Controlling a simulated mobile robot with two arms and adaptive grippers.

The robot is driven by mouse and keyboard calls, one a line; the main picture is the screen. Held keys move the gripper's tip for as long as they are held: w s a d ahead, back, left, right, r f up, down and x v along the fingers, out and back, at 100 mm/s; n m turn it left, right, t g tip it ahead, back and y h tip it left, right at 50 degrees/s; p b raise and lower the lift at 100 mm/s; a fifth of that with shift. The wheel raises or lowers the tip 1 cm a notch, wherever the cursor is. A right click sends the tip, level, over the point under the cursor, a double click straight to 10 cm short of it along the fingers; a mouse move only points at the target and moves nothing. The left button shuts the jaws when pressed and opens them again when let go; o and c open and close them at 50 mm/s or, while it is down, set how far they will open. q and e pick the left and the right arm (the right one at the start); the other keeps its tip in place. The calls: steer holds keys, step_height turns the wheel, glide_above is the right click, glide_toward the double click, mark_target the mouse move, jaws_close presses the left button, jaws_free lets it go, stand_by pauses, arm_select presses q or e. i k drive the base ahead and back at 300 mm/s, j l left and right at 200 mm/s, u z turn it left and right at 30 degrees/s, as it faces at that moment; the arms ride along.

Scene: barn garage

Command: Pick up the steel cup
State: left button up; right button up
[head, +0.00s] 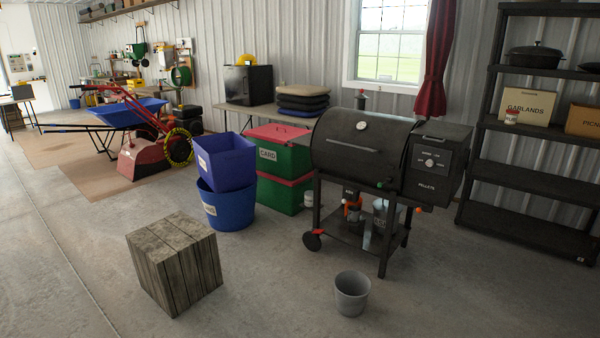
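I cannot make out a steel cup for certain in the head view. A grey, open-topped, cup-shaped bucket (351,298) stands upright on the concrete floor in front of the grill. Small items, some grey and some orange, sit on the grill's lower shelf (345,232), too small to identify surely. Neither of my grippers is in view.
A black pellet grill (360,150) stands in the middle. A wooden block (172,262) sits on the floor at front left. Blue tubs (228,208) and green bins (282,194) stand behind it. A black shelf rack (520,178) is at right. The front floor is mostly clear.

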mark_target(352, 215)
steer(key=i+u, duration=0.1)
steer(key=i, duration=1.8)
